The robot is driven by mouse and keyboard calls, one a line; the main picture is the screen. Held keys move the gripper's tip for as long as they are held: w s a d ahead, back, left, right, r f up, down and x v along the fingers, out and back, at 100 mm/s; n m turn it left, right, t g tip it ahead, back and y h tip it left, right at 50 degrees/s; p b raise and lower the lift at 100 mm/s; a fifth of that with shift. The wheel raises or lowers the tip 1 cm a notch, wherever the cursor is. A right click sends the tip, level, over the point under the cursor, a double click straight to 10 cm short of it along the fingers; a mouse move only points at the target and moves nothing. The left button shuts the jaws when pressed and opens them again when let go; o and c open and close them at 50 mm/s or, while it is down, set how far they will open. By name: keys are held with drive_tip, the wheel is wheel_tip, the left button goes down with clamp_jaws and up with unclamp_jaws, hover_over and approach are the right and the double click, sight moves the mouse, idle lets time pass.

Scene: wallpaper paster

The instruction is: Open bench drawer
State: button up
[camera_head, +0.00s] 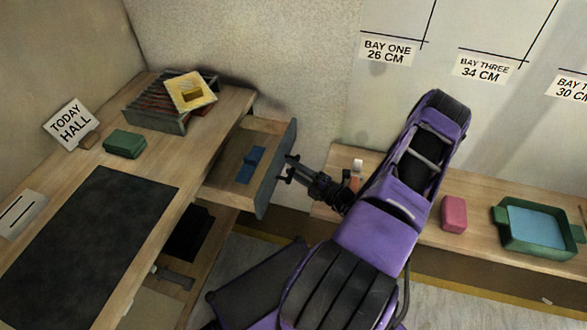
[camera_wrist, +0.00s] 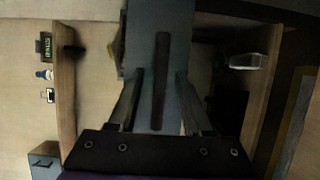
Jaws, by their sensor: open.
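The bench drawer (camera_head: 236,165) stands pulled out from the right side of the wooden bench (camera_head: 215,122), with a blue item (camera_head: 251,165) inside. Its grey front panel (camera_head: 277,170) faces my arm. My gripper (camera_head: 289,171) is at the outer side of this panel. In the wrist view my gripper (camera_wrist: 160,95) is open, with one finger on each side of the dark bar handle (camera_wrist: 162,75). Gaps show between the fingers and the handle. In the head view the handle is mostly hidden by my gripper.
On the bench are a slotted rack (camera_head: 157,112) with a yellow item (camera_head: 190,93), a green block (camera_head: 125,144), a sign (camera_head: 71,124) and a dark mat (camera_head: 92,240). A right-hand shelf holds a pink block (camera_head: 454,213) and a green tray (camera_head: 503,216). An open lower compartment (camera_head: 188,234) lies below the drawer.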

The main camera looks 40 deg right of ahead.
drive_tip(key=v, duration=1.7)
drive_tip(key=shift+d, duration=0.1)
drive_tip(key=shift+r, duration=0.1)
